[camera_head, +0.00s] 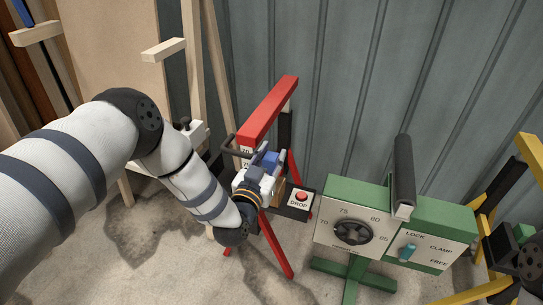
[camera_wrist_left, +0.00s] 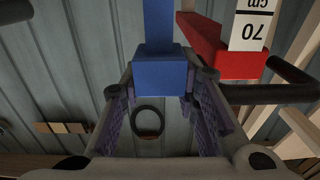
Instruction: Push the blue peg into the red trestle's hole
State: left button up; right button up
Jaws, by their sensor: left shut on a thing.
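The red trestle (camera_head: 268,108) stands near the middle of the head view, its beam sloping up to the right and its legs splayed on the floor. My left gripper (camera_head: 262,165) is at the trestle's upright, just below the beam. It is shut on the blue peg (camera_head: 268,157). In the left wrist view the peg (camera_wrist_left: 160,75) sits between the fingers, its square end towards the camera. The red beam (camera_wrist_left: 215,50) with its 70 cm label is close to the right of it. The trestle's hole is hidden, so I cannot tell whether the peg is in it.
A DROP button box (camera_head: 300,199) is just right of the gripper. A green clamp unit (camera_head: 375,225) with a dial stands further right. A yellow trestle (camera_head: 482,230) is at the right edge. A corrugated wall (camera_head: 345,70) closes the back.

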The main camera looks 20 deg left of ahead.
pick_arm(q)
jog(key=shift+r, duration=0.1)
pick_arm(e)
jog(key=shift+w+r, duration=0.1)
pick_arm(q)
jog(key=shift+f, duration=0.3)
jog(key=shift+f, duration=0.35)
pick_arm(e)
jog(key=shift+s+f, duration=0.25)
pick_arm(q)
jog(key=shift+f+b, duration=1.5)
jog(key=shift+f, duration=1.1)
pick_arm(e)
jog(key=shift+s+f+g, duration=0.2)
jog(key=shift+s+f, duration=0.3)
jog(key=shift+f, duration=0.2)
jog(key=shift+s+f+g, duration=0.2)
jog(key=shift+s+f, duration=0.3)
jog(key=shift+f, duration=0.15)
pick_arm(q)
jog(key=o, duration=1.1)
jog(key=shift+o, duration=0.2)
